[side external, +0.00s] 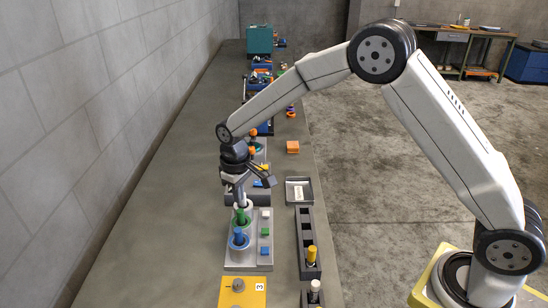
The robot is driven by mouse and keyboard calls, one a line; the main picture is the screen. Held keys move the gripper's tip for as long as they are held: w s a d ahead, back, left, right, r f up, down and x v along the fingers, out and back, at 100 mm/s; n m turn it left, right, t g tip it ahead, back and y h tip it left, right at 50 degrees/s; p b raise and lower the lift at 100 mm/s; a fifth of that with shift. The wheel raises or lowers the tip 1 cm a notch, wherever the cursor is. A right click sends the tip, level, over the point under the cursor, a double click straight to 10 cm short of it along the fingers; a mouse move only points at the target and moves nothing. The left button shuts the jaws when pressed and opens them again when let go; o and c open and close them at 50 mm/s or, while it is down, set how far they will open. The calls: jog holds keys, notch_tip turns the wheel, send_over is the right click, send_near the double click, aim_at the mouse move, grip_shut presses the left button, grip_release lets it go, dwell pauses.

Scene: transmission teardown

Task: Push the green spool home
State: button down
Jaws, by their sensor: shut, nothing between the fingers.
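The green spool (241,216) stands in a grey fixture (250,266) on the bench, with its green top showing above the bore. My gripper (240,204) is shut and empty, pointing down at the green spool from just above or behind it. I cannot tell whether its fingertips touch the spool. How deep the green spool sits is too small to tell. A blue spool (238,237) stands in the same fixture, nearer the camera.
The fixture carries white, green and blue (265,250) marker squares. A dark slotted rack (305,228) holds a yellow-topped piece (311,256). A yellow plate (255,300) lies in front. Bench left of the fixture is clear.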

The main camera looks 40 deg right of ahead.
jog(key=shift+r, duration=2.75)
jog(key=shift+s, duration=0.1)
jog(key=s+d+m+t, duration=0.1)
jog(key=s+d, duration=0.3)
jog(key=s, duration=0.7)
jog(key=s+d+f+m+t, duration=0.1)
jog(key=s+d, duration=0.4)
jog(key=s, duration=0.6)
jog(key=shift+d+f+m+t, duration=0.25)
jog(key=shift+f+m+t, duration=0.05)
jog(key=shift+m, duration=0.2)
